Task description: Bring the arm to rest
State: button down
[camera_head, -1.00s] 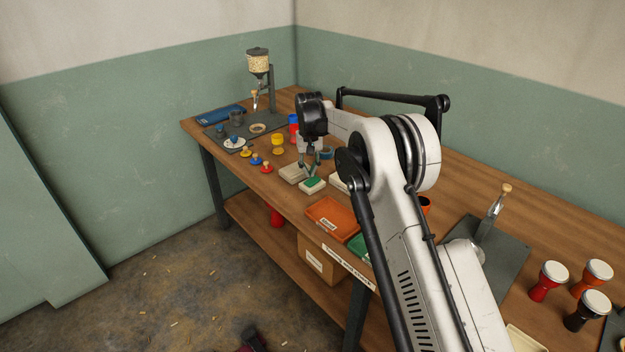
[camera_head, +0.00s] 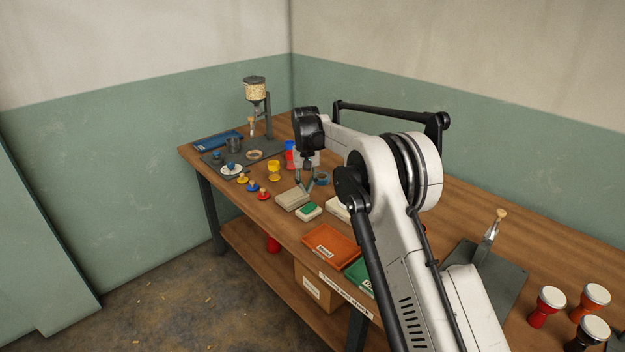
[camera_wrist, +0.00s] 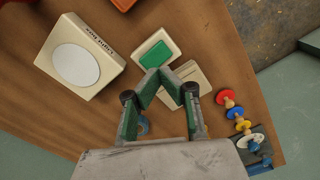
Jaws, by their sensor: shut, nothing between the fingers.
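My gripper (camera_head: 305,187) is in the air over the workbench, above and behind a pale pad with a green top (camera_head: 309,210). Its fingers are shut and empty. In the wrist view the fingers (camera_wrist: 165,82) come together at their tips, and they partly overlap the green-topped pad (camera_wrist: 159,58) and a beige block (camera_wrist: 187,75) below. My arm is bent and reaches over the bench from the right foreground, hiding part of the bench top.
An orange tray (camera_head: 331,246) lies near the front edge. Yellow, blue and red knobbed pieces (camera_head: 252,187) stand left of the beige block (camera_head: 292,198). A hopper (camera_head: 255,88) stands at the far end. Goblet drums (camera_head: 546,306) stand at right.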

jog(key=s+d+r+t, duration=0.1)
jog(key=s+d+r, duration=0.3)
jog(key=r, duration=0.3)
jog(key=s+d+r+m+t, duration=0.1)
jog(key=s+d+r, duration=0.3)
jog(key=s+r, duration=0.15)
jog(key=s+d+r, duration=0.3)
jog(key=d+r, duration=0.1)
jog(key=r, duration=0.3)
jog(key=s+d+r+t, duration=0.1)
jog(key=s+d+r, duration=0.2)
jog(key=s, duration=0.5)
jog(key=s+d+r+t, duration=0.1)
jog(key=s+d+r, duration=0.25)
jog(key=s, duration=0.45)
jog(key=s+d+f+t, duration=0.1)
jog(key=s+d+f, duration=0.1)
jog(key=s, duration=0.5)
jog(key=s+d+f+m+t, duration=0.1)
jog(key=s+f, duration=0.3)
jog(key=s, duration=0.4)
jog(key=s+d+f+m+t, duration=0.1)
jog(key=s+d+f, duration=0.2)
jog(key=s, duration=0.5)
jog(key=shift+s+d+f, duration=0.15)
jog(key=shift+d, duration=0.25)
